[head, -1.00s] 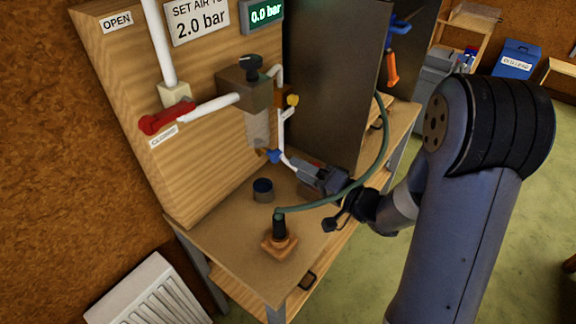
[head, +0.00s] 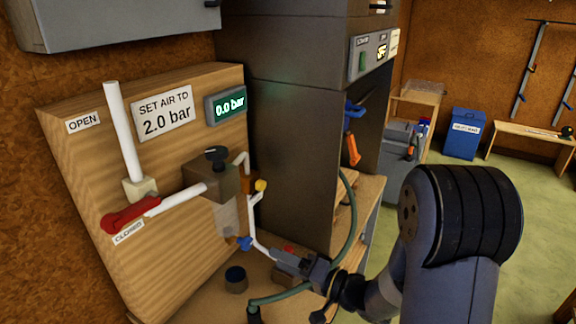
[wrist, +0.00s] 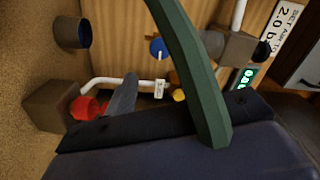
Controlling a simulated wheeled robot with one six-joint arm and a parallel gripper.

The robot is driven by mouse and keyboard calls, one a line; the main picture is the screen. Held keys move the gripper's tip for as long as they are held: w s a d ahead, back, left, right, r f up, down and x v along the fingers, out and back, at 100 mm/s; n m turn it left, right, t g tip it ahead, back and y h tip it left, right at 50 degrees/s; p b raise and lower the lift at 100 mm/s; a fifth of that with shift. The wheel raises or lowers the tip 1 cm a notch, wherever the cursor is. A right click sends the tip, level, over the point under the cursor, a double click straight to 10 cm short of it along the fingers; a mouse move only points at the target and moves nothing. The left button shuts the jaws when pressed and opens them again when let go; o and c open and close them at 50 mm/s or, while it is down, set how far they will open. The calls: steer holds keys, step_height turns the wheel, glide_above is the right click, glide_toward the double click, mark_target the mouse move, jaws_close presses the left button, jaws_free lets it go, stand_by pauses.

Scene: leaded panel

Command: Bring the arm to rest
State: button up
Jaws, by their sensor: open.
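My gripper (head: 283,258) is low over the bench in front of the panel, its jaws open, with my wrist reaching in from the right. In the wrist view one grey finger (wrist: 122,95) shows beyond my dark wrist body; the other finger is not clear. A green hose (head: 347,235) runs up from the bench past my wrist, and it crosses close in front of the wrist camera (wrist: 195,75). I cannot tell whether it touches me. A red part (wrist: 88,108) and a brown block (wrist: 50,105) show near the finger.
The wooden panel (head: 75,180) carries a red lever (head: 130,214) by the CLOSED label, a regulator (head: 212,178) and a display (head: 226,104) reading 0.0 bar. A dark cup (head: 236,280) stands on the bench. A tall dark cabinet (head: 292,150) rises behind my gripper. Open floor (head: 540,220) lies right.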

mark_target(249, 245)
steer(key=p+x, duration=0.2)
steer(key=x, duration=0.6)
steer(key=shift+a+r, duration=0.1)
steer(key=shift+w+a, duration=0.3)
steer(key=shift+a, duration=0.15)
steer(key=shift+d, duration=0.1)
steer(key=shift+s+d, duration=0.1)
